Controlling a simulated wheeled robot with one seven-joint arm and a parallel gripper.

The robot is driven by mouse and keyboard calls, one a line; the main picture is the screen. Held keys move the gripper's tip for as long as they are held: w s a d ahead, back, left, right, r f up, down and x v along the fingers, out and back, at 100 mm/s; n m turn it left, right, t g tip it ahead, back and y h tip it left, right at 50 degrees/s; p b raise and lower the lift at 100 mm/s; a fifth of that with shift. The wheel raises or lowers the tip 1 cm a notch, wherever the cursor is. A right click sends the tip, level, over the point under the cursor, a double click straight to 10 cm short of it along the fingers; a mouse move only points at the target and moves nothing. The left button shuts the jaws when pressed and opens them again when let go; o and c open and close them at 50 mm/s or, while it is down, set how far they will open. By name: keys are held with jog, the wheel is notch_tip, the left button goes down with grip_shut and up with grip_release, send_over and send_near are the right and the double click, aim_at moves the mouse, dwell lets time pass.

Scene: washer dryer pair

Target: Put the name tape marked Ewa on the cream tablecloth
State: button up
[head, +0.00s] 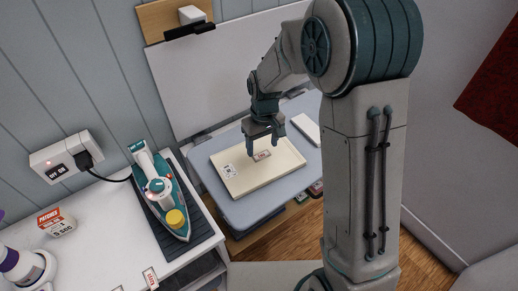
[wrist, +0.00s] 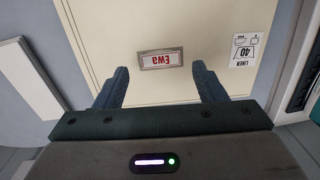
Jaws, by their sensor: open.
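The cream tablecloth (head: 240,178) lies folded flat on a blue-grey board; it also fills the middle of the wrist view (wrist: 110,30). The name tape marked Ewa (wrist: 161,60) lies on the cream cloth, upside down in the wrist view. In the head view the tape (head: 262,156) is a small pale label on the cloth's upper right part. My gripper (head: 266,151) is open above the cloth, close over the tape. In the wrist view its two fingers (wrist: 160,84) stand apart, with the tape between and slightly beyond their tips. Nothing is held.
A care label reading Linen 40 (wrist: 243,50) is on the cloth's edge. A white block (head: 306,128) lies on the board (head: 207,176) at right. A teal iron (head: 164,198) stands on a dark mat at left, with a tub (head: 57,222) and another tape (head: 150,278) nearby.

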aim_at(261, 156)
notch_tip(261, 156, up, 10)
jog(key=shift+a+f, duration=0.2)
jog(key=shift+a, duration=0.05)
jog(key=s+d+r+m+t, duration=0.1)
jog(key=s+d+r+m, duration=0.1)
jog(key=s+d, duration=0.4)
jog(key=s+d+r+m+t, duration=0.2)
jog(key=s+d, duration=0.5)
jog(key=s, duration=0.6)
jog(key=shift+s+r+m, duration=0.35)
jog(key=shift+r+m, duration=0.35)
jog(key=shift+m, duration=0.1)
